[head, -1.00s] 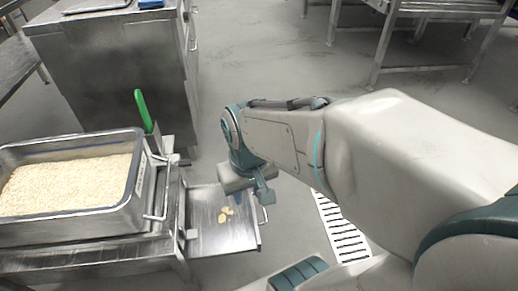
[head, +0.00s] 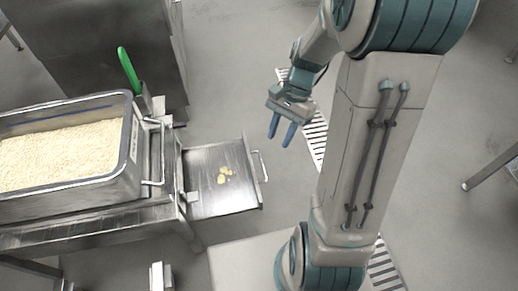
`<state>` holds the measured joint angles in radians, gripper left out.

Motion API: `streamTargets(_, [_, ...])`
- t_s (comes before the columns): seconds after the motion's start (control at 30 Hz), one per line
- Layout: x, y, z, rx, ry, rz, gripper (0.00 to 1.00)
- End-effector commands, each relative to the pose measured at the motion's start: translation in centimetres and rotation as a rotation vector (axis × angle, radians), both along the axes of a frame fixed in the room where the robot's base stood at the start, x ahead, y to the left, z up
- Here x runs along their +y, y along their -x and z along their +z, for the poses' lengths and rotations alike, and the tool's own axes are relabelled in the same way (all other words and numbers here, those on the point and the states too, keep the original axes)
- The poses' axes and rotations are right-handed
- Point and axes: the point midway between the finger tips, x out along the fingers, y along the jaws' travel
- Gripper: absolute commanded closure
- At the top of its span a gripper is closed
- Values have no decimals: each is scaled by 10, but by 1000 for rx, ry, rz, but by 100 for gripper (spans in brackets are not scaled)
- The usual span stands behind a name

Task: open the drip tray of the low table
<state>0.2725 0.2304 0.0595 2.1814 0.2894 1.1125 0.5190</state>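The drip tray (head: 210,163) is a flat metal drawer pulled out to the right from the low table (head: 100,227). A few small yellowish pieces lie on it. Its bar handle (head: 262,166) is on its right edge. My gripper (head: 282,133) is to the right of and above the handle in the picture, clear of it. Its two blue fingers are apart with nothing between them.
A metal pan of rice (head: 62,150) stands on the low table, with a green-handled tool (head: 129,72) beside it. A steel cabinet (head: 90,45) stands behind. A floor drain grate (head: 315,135) runs under my arm. Open floor lies to the right.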

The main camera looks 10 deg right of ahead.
Motion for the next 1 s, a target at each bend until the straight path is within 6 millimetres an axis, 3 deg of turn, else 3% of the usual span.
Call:
streamTargets(0.03, [-5,-8,-15,58,-24,-81,68])
streamTargets(0.2, [-17,-31,-56,254,-102,-355,68])
streamTargets(0.53, [-46,-65,-146,676,-273,-842,68])
streamTargets(1.0, [-91,-79,-288,1386,-600,-1362,68])
